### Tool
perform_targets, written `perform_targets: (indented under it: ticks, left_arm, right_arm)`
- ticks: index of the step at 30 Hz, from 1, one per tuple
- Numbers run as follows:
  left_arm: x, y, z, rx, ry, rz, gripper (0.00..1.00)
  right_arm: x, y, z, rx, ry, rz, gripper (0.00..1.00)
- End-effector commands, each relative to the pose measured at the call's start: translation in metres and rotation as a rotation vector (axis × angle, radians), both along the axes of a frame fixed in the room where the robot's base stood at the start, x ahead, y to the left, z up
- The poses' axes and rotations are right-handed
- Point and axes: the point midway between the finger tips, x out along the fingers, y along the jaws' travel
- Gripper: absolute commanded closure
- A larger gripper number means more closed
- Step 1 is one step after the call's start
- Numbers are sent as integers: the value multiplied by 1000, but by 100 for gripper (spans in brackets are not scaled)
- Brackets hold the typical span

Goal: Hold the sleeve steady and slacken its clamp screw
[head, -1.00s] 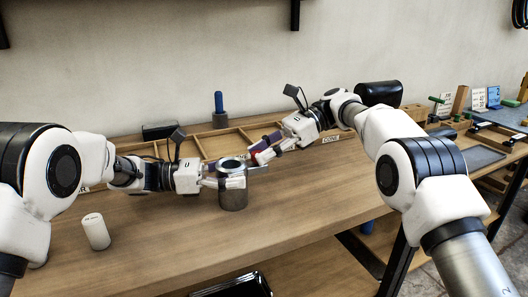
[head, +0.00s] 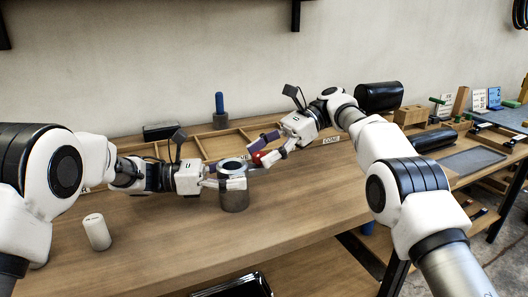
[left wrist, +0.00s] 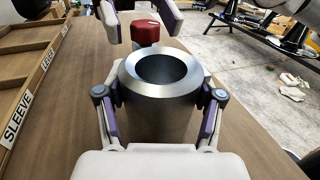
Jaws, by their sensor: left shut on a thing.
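The sleeve is a grey metal cylinder with a round bore (head: 234,200), standing upright on the bench. It also fills the middle of the left wrist view (left wrist: 160,110). My left gripper (head: 232,183) is shut on the sleeve, one finger on each side, as the left wrist view shows (left wrist: 158,105). A red knob, which looks like the clamp screw's head (left wrist: 145,32), is just beyond the sleeve; it shows in the head view too (head: 257,157). My right gripper (head: 270,146) is open with its fingers apart around or just above the knob. Contact with the knob cannot be told.
A wooden divided tray (head: 205,150) lies behind the sleeve, with a SLEEVE label on its edge (left wrist: 17,117). A white cylinder (head: 97,232) stands at the front left. The bench right of the sleeve is clear.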

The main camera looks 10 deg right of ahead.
Motion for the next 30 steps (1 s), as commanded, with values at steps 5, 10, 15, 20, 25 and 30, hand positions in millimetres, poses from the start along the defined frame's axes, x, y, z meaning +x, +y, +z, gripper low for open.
perform_targets:
  ticks: [5,10,15,20,25,30]
  left_arm:
    - [0,0,-1,1,2,0,83]
    - [0,0,-1,0,2,1,83]
    - [0,0,-1,0,2,1,83]
    - [0,0,-1,0,1,2,83]
    - [0,0,-1,0,1,2,83]
    - [0,0,-1,0,1,2,83]
  right_arm:
    - [0,0,-1,0,1,0,42]
    - [0,0,0,0,2,-5,42]
    - [2,0,3,5,4,-48,42]
    - [0,-1,2,4,4,-126,42]
    - [-3,-1,2,3,2,-249,42]
    - [-6,-1,2,1,1,-419,42]
